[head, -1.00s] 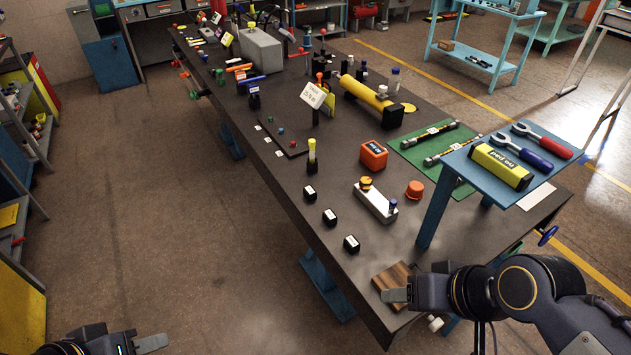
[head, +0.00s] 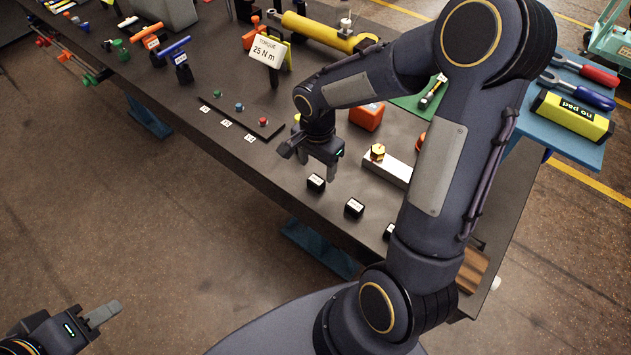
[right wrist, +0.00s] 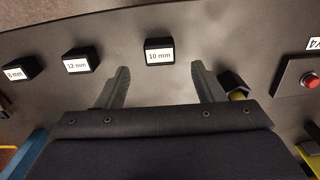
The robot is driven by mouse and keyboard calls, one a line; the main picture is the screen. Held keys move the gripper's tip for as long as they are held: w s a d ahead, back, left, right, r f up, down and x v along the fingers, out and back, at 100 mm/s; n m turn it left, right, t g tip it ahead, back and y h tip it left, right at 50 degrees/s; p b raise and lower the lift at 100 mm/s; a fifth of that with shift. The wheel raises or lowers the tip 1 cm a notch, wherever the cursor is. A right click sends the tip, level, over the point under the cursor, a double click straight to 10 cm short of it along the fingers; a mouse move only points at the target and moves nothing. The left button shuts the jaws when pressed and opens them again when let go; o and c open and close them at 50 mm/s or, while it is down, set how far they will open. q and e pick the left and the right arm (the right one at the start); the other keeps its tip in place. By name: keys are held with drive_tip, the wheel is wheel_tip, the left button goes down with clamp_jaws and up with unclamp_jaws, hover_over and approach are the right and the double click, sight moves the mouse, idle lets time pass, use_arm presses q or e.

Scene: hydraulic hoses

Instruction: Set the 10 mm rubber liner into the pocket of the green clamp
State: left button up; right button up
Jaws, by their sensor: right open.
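The 10 mm liner (right wrist: 159,52) is a small black block with a white "10 mm" label. In the right wrist view it lies ahead of and between my open, empty right fingers (right wrist: 162,88). In the head view the liner (head: 316,182) stands on the bench just below my right gripper (head: 308,160), apart from it. A green piece (head: 90,78) on the bench's long edge at the far left looks like the green clamp; its pocket is too small to make out. My left gripper (head: 103,314) hangs off the bench at lower left, its finger gap unclear.
The 12 mm liner (right wrist: 80,62) and 8 mm liner (right wrist: 17,68) stand in the same row. A black and yellow upright piece (right wrist: 236,88) is close by my right finger. A dark plate with coloured buttons (head: 239,108) and a torque sign (head: 266,51) stand beyond.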

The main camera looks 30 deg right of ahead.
sight(316, 180)
wheel_tip(316, 180, down, 5)
drive_tip(key=shift+a+f+p, duration=0.15)
drive_tip(key=shift+p, duration=0.4)
drive_tip(key=shift+c, duration=0.3)
drive_tip(key=c, duration=1)
